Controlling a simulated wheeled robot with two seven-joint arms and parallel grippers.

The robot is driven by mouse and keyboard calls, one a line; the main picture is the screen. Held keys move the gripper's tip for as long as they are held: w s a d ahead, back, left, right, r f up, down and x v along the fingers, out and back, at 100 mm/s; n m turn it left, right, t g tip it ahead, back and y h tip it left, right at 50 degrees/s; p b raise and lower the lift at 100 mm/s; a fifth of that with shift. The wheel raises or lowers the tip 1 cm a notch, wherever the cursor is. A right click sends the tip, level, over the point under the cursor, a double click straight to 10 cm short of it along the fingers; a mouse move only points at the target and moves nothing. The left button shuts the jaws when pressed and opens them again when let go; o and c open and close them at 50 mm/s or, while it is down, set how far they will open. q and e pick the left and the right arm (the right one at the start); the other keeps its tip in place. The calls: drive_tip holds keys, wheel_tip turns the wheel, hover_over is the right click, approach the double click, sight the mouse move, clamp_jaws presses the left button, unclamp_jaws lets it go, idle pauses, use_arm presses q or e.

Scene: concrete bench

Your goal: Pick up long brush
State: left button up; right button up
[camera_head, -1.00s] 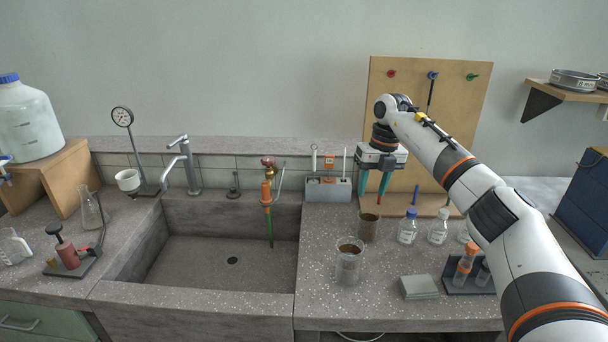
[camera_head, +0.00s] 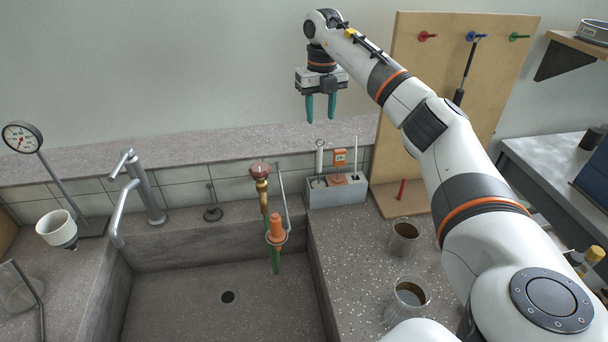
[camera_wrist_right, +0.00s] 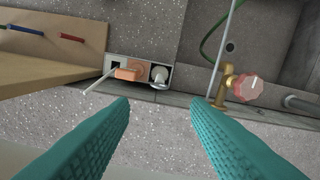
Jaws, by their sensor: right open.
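A grey holder (camera_head: 333,194) stands against the back ledge, right of the sink. It holds a thin white rod (camera_head: 356,157), an orange-headed item (camera_head: 340,162) and a pale handle with a ring top (camera_head: 319,158). I cannot tell for sure which is the long brush; bristles are hidden. In the right wrist view, the thin white rod (camera_wrist_right: 99,82) leans out of a dark slot, beside the orange item (camera_wrist_right: 131,72) and the ringed handle (camera_wrist_right: 159,75). My right gripper (camera_head: 320,108), with teal fingers, is open and empty above the holder; its fingertips also show in the wrist view (camera_wrist_right: 160,106).
A pegboard (camera_head: 420,100) with a hanging dark tool (camera_head: 465,72) stands right of the holder. A brass valve (camera_head: 261,185) and a tap (camera_head: 140,190) stand by the sink (camera_head: 180,300). Beakers (camera_head: 404,238) (camera_head: 408,296) sit on the right counter.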

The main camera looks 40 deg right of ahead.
sight(321, 146)
wheel_tip(321, 146, down, 6)
drive_tip(key=shift+s+r+p, duration=0.15)
drive_tip(key=shift+r+p, duration=0.05)
drive_tip(key=shift+p, duration=0.4)
drive_tip(key=shift+f, duration=0.4)
drive_tip(key=f+p, duration=0.1)
drive_tip(key=f, duration=0.3)
drive_tip(key=shift+s+f+p, duration=0.2)
drive_tip(key=shift+f+p, duration=0.2)
drive_tip(key=shift+w+f, duration=0.1)
drive_tip(key=shift+f, duration=0.2)
drive_tip(key=c, duration=0.9)
